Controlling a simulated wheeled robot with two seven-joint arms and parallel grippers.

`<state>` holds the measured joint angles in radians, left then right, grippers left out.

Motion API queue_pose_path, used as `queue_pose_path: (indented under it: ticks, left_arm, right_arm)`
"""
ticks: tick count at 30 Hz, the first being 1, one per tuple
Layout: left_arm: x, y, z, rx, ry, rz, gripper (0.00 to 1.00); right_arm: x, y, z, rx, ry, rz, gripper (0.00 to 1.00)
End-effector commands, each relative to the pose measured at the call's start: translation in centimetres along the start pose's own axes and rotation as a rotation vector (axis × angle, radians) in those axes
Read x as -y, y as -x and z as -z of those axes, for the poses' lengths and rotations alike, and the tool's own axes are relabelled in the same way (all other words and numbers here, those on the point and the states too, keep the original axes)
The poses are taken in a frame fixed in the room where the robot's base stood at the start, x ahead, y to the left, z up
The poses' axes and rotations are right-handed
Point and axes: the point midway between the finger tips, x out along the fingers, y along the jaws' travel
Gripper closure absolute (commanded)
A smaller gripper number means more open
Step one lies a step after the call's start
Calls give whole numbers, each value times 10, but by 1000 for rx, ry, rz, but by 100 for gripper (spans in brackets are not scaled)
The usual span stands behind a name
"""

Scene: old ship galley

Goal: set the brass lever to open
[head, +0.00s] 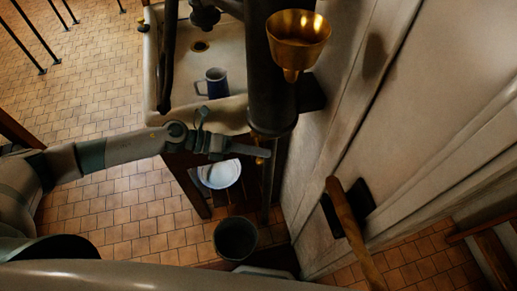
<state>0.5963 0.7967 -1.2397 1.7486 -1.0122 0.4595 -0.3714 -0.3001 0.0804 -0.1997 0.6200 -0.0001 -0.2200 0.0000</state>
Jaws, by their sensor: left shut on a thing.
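My left gripper (262,153) reaches in from the left and is shut at the foot of a dark upright cylinder (271,95). A small brass-coloured piece (259,160), which looks like the brass lever, shows at its fingertips. Most of the lever is hidden by the fingers, so its setting cannot be read. My right gripper is not in view.
A brass funnel-shaped cup (298,38) sits high beside the cylinder. A pale sink (222,68) holds a dark blue mug (213,84). Below are a white plate (220,174) and a dark bucket (236,238). A wooden handle (353,228) projects by the right wall.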

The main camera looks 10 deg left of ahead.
Motion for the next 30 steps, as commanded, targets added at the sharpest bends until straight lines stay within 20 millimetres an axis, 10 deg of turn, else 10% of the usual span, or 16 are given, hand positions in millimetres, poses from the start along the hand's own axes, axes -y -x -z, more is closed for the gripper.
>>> queue_pose_path:
  ticks: [14, 17, 30]
  left_arm:
    - [-2, 0, 0, 5, -25, -11, 100]
    - [-2, 0, 0, 5, -25, -11, 72]
    - [-2, 0, 0, 5, -25, -10, 72]
  right_arm:
    - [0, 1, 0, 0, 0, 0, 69]
    - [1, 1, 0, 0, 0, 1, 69]
    - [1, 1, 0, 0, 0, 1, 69]
